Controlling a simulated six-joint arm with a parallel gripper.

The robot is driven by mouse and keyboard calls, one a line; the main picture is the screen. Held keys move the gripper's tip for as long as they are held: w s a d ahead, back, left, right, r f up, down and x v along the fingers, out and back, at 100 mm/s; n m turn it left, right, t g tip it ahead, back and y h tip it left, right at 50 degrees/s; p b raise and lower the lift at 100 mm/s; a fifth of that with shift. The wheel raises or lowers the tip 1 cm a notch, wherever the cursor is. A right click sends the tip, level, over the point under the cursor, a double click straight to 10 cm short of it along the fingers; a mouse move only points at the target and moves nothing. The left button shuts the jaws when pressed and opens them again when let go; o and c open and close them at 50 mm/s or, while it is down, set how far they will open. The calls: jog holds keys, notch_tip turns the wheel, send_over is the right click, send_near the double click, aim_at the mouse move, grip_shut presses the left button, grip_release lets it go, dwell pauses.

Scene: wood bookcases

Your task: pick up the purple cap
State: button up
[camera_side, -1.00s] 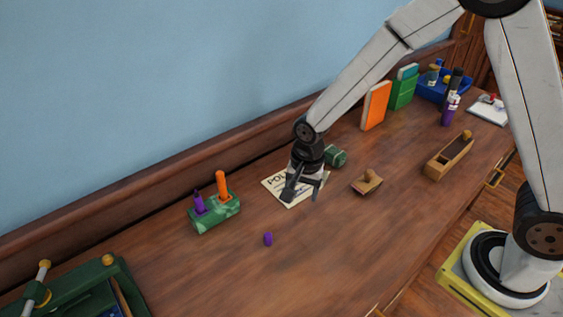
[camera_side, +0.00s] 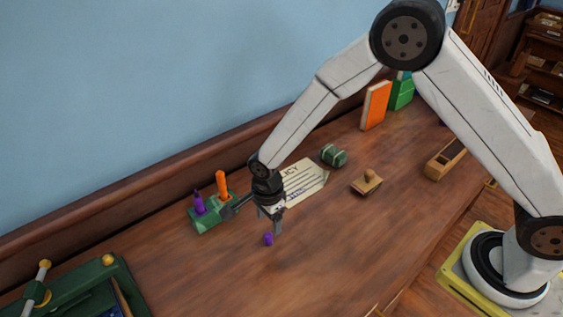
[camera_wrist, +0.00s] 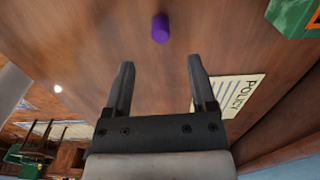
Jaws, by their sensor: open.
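The purple cap (camera_side: 268,239) stands alone on the wooden desk, small and rounded. In the wrist view the cap (camera_wrist: 160,28) lies beyond the fingertips, near the top edge and roughly in line with the gap between them. My gripper (camera_side: 253,222) is open and empty, above the desk and close to the cap. In the wrist view both fingers of my gripper (camera_wrist: 159,72) are spread apart with bare desk between them. In the side view one finger comes down close beside the cap; I cannot tell whether they touch.
A green holder (camera_side: 208,222) with a purple pen (camera_side: 198,203) and an orange pen (camera_side: 221,184) stands left of my gripper. A policy paper (camera_side: 302,182), green cylinder (camera_side: 333,155) and wooden stamp (camera_side: 367,182) lie to the right. The desk front is clear.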

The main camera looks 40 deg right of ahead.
aim_at(268, 234)
jog(key=shift+f, duration=0.95)
jog(key=shift+f, duration=0.1)
jog(key=shift+a+f, duration=0.2)
jog(key=shift+f, duration=2.3)
grip_shut()
